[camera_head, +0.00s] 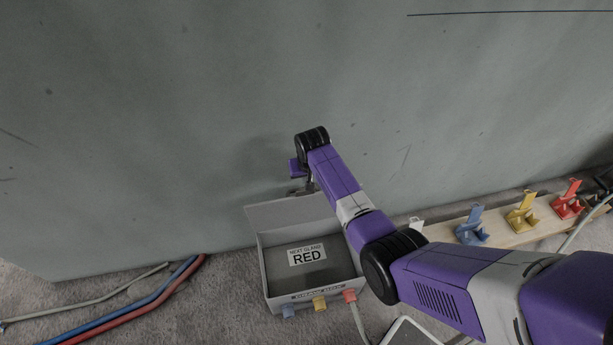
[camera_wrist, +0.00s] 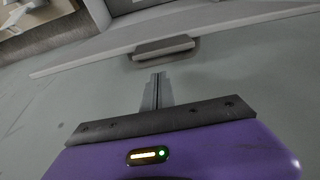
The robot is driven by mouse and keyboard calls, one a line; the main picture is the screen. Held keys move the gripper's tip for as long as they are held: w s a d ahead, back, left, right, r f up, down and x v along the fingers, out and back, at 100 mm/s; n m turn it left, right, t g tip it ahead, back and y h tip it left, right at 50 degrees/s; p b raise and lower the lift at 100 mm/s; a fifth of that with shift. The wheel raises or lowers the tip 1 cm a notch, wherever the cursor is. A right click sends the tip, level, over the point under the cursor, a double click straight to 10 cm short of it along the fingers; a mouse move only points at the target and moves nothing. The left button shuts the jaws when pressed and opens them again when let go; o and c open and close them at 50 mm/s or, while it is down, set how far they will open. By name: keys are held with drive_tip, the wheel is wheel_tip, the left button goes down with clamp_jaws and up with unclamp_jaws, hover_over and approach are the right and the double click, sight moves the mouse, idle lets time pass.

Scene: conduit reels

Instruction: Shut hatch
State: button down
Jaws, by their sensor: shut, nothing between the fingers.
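The hatch is the grey lid (camera_head: 285,213) of a grey box (camera_head: 263,262). It stands open, raised along the box's back edge near the wall. In the wrist view the lid (camera_wrist: 90,60) is a pale panel crossing the upper part, with a grey bar-like handle (camera_wrist: 163,46) near its edge. My gripper (camera_head: 303,188) is above and behind the lid in the head view. In the wrist view its narrow fingers (camera_wrist: 157,78) are shut and empty, pointing at the handle with a small visible gap. Part of the lid's right side is hidden by my arm.
The box holds a label (camera_head: 307,255) reading "NEXT GLAND RED". Blue, yellow and red glands (camera_head: 320,303) line its front, with a grey cable at the red one. A wooden board (camera_head: 510,236) with coloured clamps lies right. Blue and red conduits (camera_head: 150,300) lie left. The wall is close behind.

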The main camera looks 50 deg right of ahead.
drive_tip(key=shift+b+x, duration=0.4)
drive_tip(key=shift+x, duration=1.25)
